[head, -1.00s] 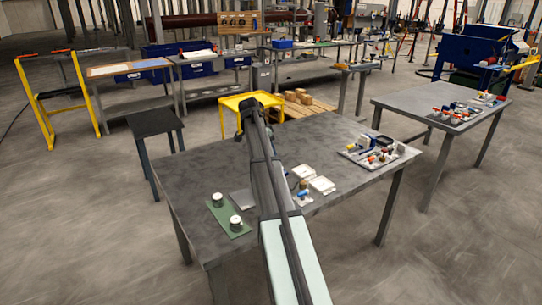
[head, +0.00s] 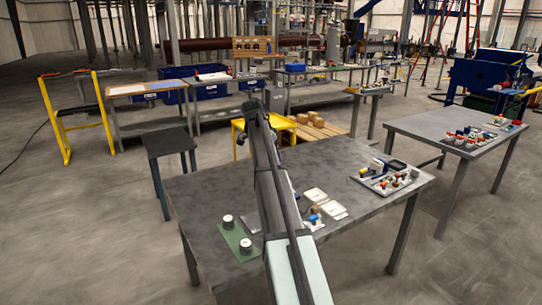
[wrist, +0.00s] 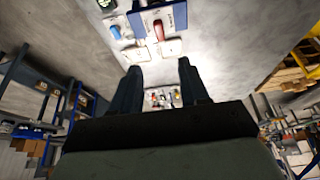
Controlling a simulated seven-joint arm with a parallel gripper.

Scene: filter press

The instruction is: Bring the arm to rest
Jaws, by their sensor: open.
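My arm (head: 268,180) reaches away from the head camera over the grey table (head: 205,190). In the head view my gripper cannot be made out at the arm's far end. In the wrist view my gripper (wrist: 158,68) is open, its two dark fingers apart with nothing held between them. Beyond the fingers are a grey surface (wrist: 220,30), a blue-edged board (wrist: 180,15) with a red-handled part (wrist: 158,30), a blue part (wrist: 115,32) and white pieces. The fingers look clear of these.
The table bears a green mat (head: 240,254) with two white round pieces, white flat pieces (head: 315,195) and a tray (head: 372,186) of coloured parts. A dark stool (head: 168,143) stands left, a yellow stand (head: 285,124) behind, another grey table (head: 430,125) right.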

